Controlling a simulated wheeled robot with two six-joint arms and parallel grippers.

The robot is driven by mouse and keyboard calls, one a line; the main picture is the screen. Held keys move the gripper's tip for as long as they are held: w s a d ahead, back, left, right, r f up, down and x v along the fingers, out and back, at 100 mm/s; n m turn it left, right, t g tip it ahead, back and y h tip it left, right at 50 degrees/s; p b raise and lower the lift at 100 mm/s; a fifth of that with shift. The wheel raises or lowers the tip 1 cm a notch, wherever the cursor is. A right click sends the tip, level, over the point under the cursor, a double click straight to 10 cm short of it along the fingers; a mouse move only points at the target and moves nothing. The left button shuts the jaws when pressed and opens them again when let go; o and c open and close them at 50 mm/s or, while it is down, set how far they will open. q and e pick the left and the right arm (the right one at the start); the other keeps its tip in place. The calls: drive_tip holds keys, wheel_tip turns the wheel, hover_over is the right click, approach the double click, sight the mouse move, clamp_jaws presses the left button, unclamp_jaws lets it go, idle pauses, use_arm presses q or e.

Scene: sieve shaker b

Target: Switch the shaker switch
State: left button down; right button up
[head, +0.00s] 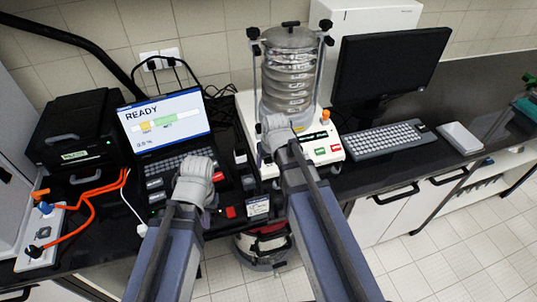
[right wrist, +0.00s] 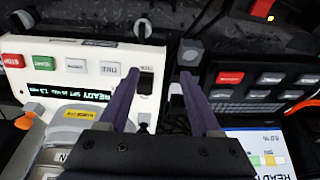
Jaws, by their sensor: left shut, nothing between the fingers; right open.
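The sieve shaker (head: 290,75) stands behind my right arm, a stack of metal sieves on a white base. The base's front panel also shows in the right wrist view (right wrist: 92,52), with a lit display, buttons and a black rocker, apparently the shaker switch (right wrist: 147,82), near the panel's edge. My right gripper (right wrist: 161,78) is open and empty; one finger is beside the switch, and contact cannot be told. In the head view my right gripper (head: 261,156) is at the base's left side, partly hidden by the arm. My left gripper (head: 207,216) is shut and empty in front of the laptop.
A laptop (head: 165,118) reading READY is at left, beside a black printer-like box (head: 75,130). A dark control box with red and grey buttons (right wrist: 265,80) lies close to the right gripper. A monitor (head: 388,65) and keyboard (head: 383,138) stand at right. Orange cables (head: 100,188) lie at far left.

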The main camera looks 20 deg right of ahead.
drive_tip(key=t, duration=0.1)
approach(269, 160)
drive_tip(key=b+x, duration=0.3)
drive_tip(key=w+b+x, duration=0.1)
drive_tip(key=b+x, duration=0.3)
drive_tip(key=shift+w+a+f, duration=0.1)
drive_tip(key=shift+a, duration=0.05)
idle(0.3)
clamp_jaws()
idle(0.4)
